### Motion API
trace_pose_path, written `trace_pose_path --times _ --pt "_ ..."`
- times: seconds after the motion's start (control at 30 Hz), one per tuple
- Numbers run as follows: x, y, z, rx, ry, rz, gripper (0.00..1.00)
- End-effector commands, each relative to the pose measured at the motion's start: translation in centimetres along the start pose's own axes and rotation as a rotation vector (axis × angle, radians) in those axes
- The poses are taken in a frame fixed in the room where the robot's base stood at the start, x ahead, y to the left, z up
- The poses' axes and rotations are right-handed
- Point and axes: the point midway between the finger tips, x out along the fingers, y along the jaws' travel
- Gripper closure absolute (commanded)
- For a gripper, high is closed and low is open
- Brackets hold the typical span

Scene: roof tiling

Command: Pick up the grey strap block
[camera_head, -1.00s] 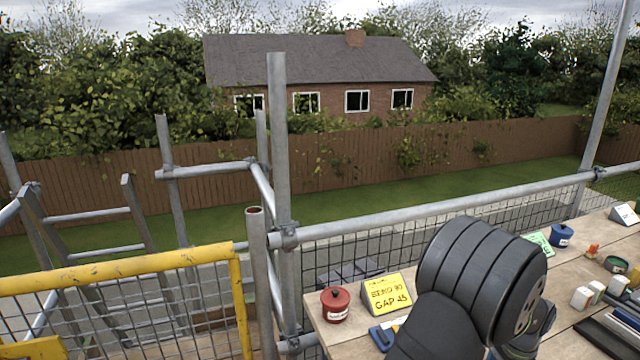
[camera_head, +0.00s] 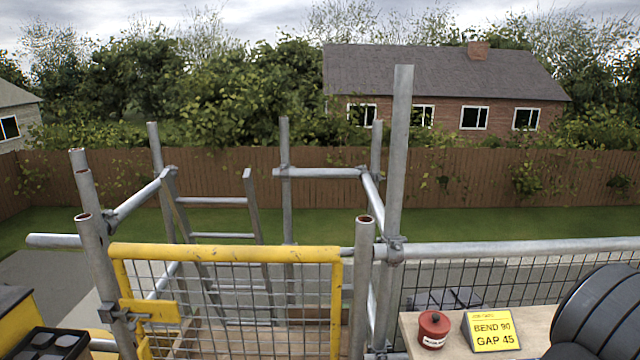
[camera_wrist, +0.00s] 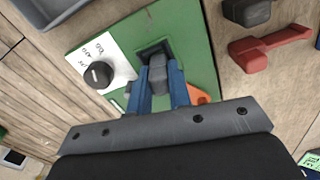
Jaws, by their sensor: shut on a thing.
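In the wrist view, my gripper (camera_wrist: 159,92) has its two blue fingers shut on a small grey block (camera_wrist: 157,68), which looks like the grey strap block. The block is over a dark square patch (camera_wrist: 152,48) on a green board (camera_wrist: 188,35). I cannot tell whether it is clear of the board. In the head view the gripper and block are out of view; only a dark rounded part of my arm shows at the right edge.
A white card (camera_wrist: 95,52) with a black knob (camera_wrist: 98,74) and an orange piece (camera_wrist: 197,95) lie on the board. A dark grey block (camera_wrist: 247,10) and a red tool (camera_wrist: 270,45) lie right. The head view shows a red pot (camera_head: 433,328) and yellow sign (camera_head: 491,330).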

Motion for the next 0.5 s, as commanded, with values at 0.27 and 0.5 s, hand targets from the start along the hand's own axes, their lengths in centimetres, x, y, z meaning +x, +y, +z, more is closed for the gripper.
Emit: trace_pose_path --times 0.27,0.5 --pt "-0.7 0.0 0.0 0.0 0.001 -0.001 0.97" --pt "-1.9 0.0 0.0 0.0 0.001 -0.001 0.97"
